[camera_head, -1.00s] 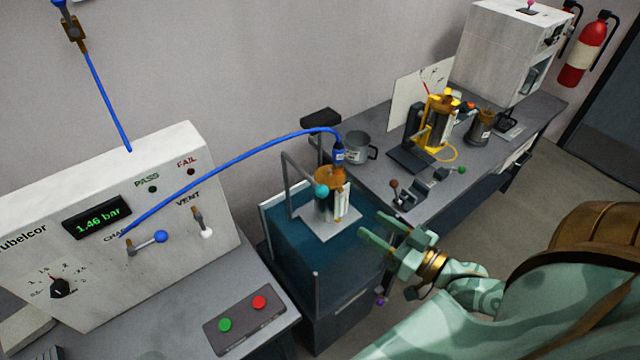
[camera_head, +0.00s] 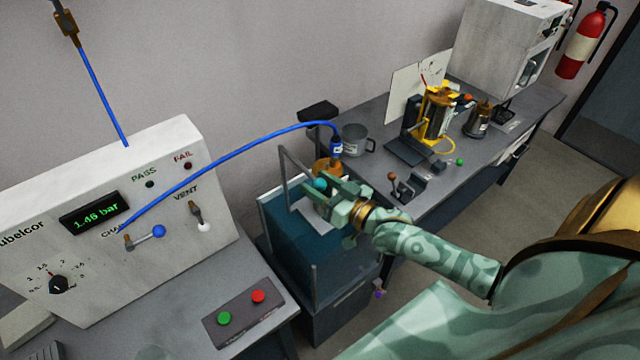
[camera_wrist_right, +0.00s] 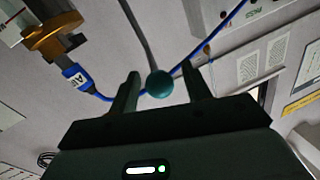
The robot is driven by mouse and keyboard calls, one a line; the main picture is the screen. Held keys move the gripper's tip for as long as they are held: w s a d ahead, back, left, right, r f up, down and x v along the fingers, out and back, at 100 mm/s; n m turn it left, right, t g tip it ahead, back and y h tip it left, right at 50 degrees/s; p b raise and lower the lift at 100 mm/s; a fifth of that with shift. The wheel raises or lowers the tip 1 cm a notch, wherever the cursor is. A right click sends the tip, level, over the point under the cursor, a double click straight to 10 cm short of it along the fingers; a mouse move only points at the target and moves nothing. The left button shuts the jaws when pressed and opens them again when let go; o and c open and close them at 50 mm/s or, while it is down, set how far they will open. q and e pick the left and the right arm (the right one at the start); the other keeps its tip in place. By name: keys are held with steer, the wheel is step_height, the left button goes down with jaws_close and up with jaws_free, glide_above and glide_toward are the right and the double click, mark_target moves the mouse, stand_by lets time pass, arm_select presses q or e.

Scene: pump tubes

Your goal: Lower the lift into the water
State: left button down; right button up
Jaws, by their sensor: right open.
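The lift is a grey bent rod with a teal ball knob (camera_head: 320,184) and a pale platform (camera_head: 316,222) above the water tank (camera_head: 290,262). A pump tube with a brass top (camera_head: 328,168) stands on the platform, joined to the blue hose; my gripper partly hides it. My right gripper (camera_head: 318,190) is open at the knob. In the right wrist view the teal knob (camera_wrist_right: 159,84) lies between the two spread fingertips (camera_wrist_right: 160,86); contact cannot be told. The brass end of the tube (camera_wrist_right: 56,38) shows at upper left there. My left gripper is out of view.
The test panel (camera_head: 110,225) reads 1.46 bar, with the blue hose (camera_head: 235,160) arching to the tube. A button box (camera_head: 243,312) sits in front. On the right bench stand a grey mug (camera_head: 355,139), small clamps and a yellow-framed tube (camera_head: 437,115).

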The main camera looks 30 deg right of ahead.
jaws_close()
step_height(320, 180, down, 18)
steer(key=b, duration=1.1)
jaws_free()
steer(key=v, duration=1.6)
steer(key=shift+s+p, duration=0.15)
steer(key=shift+p, duration=0.3)
steer(key=shift+r, duration=0.1)
